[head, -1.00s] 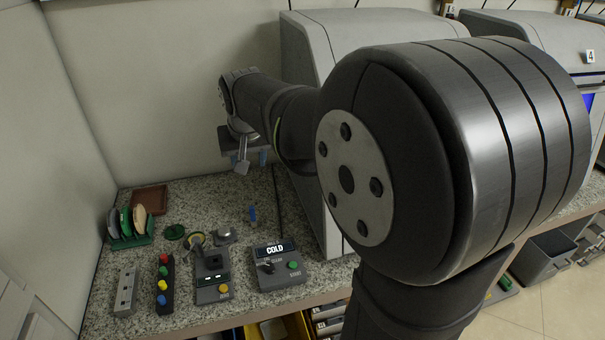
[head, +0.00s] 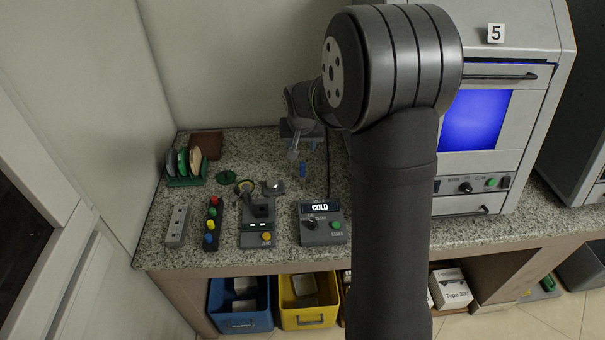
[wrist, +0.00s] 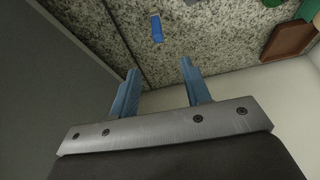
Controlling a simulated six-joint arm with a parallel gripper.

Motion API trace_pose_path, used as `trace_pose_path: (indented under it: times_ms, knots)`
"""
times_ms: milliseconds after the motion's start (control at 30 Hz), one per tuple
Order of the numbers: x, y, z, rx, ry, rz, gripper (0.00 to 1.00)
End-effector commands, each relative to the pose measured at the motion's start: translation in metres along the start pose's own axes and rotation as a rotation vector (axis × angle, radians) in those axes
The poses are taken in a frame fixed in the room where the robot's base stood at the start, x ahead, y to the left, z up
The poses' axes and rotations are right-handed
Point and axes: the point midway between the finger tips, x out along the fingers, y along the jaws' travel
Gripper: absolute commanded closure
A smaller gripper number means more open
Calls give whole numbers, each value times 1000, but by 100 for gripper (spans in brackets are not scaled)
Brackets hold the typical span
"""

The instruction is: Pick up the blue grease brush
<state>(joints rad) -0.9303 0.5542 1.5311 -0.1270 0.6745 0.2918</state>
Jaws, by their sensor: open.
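The blue grease brush (head: 302,169) is a small upright-looking blue shape on the speckled counter, at the back near the machine. It also shows in the wrist view (wrist: 157,28) as a blue piece on the granite, beyond the fingertips and roughly in line with the gap between them. My gripper (head: 293,154) is above the counter, just left of and above the brush in the head view. In the wrist view my gripper (wrist: 159,67) has its two blue fingers spread, with nothing between them. The brush's lower end is hard to make out.
A green rack (head: 186,181) of discs and a brown tray (head: 206,143) stand at the back left. Control boxes, including the COLD box (head: 321,223), line the counter front. A grey machine (head: 500,95) stands to the right. A dark cable runs near the brush.

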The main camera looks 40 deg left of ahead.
Motion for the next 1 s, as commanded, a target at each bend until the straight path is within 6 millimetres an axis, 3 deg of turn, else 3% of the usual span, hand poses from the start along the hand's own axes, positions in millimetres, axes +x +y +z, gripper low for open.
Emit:
trace_pose_path:
  times_ms: [500, 833, 1000]
  knots:
    - [95, 0, 1, 0, -3, 0, 56]
    - [119, 1, 4, 0, -3, 1, 56]
    - [146, 3, 11, 0, -3, 1, 56]
